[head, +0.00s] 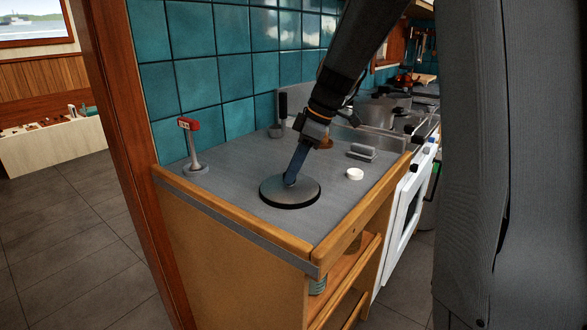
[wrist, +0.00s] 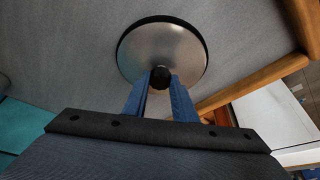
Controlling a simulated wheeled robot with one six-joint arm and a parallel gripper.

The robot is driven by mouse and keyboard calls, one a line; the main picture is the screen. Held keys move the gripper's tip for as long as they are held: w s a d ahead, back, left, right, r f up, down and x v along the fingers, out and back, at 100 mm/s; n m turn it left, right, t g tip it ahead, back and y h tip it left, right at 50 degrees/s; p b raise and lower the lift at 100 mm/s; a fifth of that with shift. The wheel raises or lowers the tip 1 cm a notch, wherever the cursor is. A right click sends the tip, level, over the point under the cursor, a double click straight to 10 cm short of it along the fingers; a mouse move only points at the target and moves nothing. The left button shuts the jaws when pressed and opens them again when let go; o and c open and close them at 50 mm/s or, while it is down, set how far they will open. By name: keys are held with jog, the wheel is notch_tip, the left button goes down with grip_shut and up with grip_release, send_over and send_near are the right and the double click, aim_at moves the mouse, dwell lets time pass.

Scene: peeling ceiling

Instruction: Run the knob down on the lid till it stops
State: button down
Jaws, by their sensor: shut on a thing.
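The lid (head: 305,192) is a round grey metal disc with a dark rim, lying on the grey counter near its front edge. It also shows in the wrist view (wrist: 190,48). The knob (wrist: 160,77) is a small black piece at the lid's middle. In the head view the knob is mostly hidden by my fingers. My gripper (head: 290,178) comes down at a slant from the upper right. Its two blue fingers are shut on the knob, one on each side, as the wrist view (wrist: 160,84) shows. I cannot tell whether a gap lies under the knob.
A white round piece (head: 355,174) and a grey block-like item (head: 361,152) lie right of the lid. A stand with a red top (head: 189,125) is at the back left. A stove (head: 410,190) adjoins on the right. The counter (head: 235,185) left of the lid is clear.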

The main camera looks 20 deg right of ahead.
jog(key=m, duration=0.1)
jog(key=m+p, duration=0.1)
jog(key=shift+s+a+f+m+t+h, duration=0.1)
jog(key=shift+s+a+m+t+h, duration=0.05)
jog(key=shift+s+m+t+h, duration=0.2)
jog(key=shift+f+m+t+h+p, duration=0.1)
jog(key=shift+m+t+h+p, duration=0.2)
jog(key=shift+m, duration=0.85)
jog(key=shift+s+a+m+t+h+p, duration=0.15)
jog(key=shift+m+t+h+p, duration=0.1)
jog(key=shift+m+p, duration=0.85)
jog(key=shift+m+h+p, duration=0.3)
jog(key=shift+m+p, duration=0.4)
jog(key=shift+p, duration=0.4)
jog(key=shift+f+m+t+p, duration=0.1)
jog(key=shift+m+t+p, duration=0.2)
jog(key=shift+m+p, duration=0.25)
